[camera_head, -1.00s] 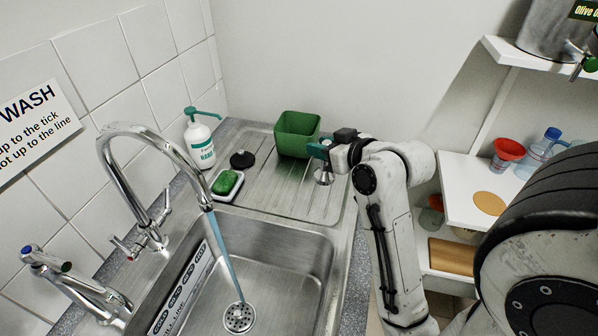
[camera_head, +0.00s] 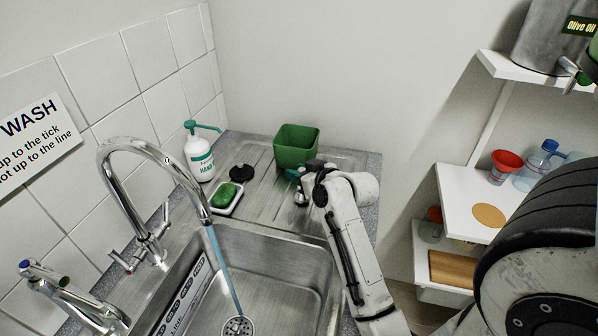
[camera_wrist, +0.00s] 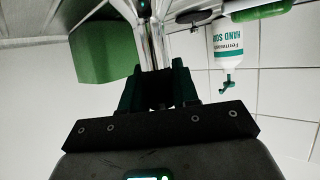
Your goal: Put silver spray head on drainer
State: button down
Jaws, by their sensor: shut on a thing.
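My gripper (camera_head: 299,176) is shut on the silver spray head (camera_head: 301,199), which hangs below it over the right part of the drainer (camera_head: 262,207). The drainer is the ribbed steel board behind the sink bowl. I cannot tell whether the spray head touches the board. In the wrist view the shiny spray head (camera_wrist: 151,42) sits between the fingertips of my gripper (camera_wrist: 157,72), and part of it is out of the frame. My arm hides part of the drainer's right side.
A green tub (camera_head: 296,147) stands on the drainer just behind my gripper. A black round lid (camera_head: 242,172), a green sponge on a white dish (camera_head: 226,198) and a soap bottle (camera_head: 199,155) are to the left. The sink bowl (camera_head: 270,270) with running water lies in front.

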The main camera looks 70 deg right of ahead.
jog(key=shift+f, duration=0.2)
jog(key=shift+f, duration=0.15)
jog(key=c, duration=0.8)
grip_release()
jog(key=shift+c, duration=0.2)
jog(key=shift+r, duration=0.3)
jog(key=shift+s+a, duration=0.2)
jog(key=shift+s, duration=0.15)
jog(key=b+v, duration=0.1)
jog(key=v, duration=1)
jog(key=shift+s, duration=0.1)
